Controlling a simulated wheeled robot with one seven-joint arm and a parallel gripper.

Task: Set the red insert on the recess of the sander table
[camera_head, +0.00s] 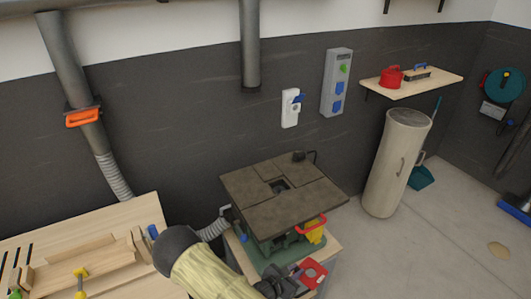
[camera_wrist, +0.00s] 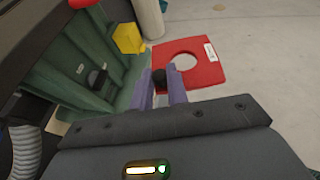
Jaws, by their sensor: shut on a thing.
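The red insert (camera_head: 319,277) is a flat square plate with a round hole and a small white label. My gripper (camera_head: 296,272) is shut on its near edge, in front of and below the sander's top. In the wrist view, the purple fingers (camera_wrist: 162,82) pinch the insert (camera_wrist: 209,73) beside a dark knob-like piece. The sander table (camera_head: 300,207) has a brown top with a recess (camera_head: 279,186) around a dark opening near its middle. The wrist view shows only the machine's green body (camera_wrist: 95,70), not the recess.
A red handle (camera_head: 311,225) and a yellow part (camera_head: 315,236) stick out at the table's front right. A grey hose (camera_head: 213,230) joins its left side. A wooden workbench (camera_head: 120,221) stands left. A beige cylinder (camera_head: 396,165) stands right, with free floor before it.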

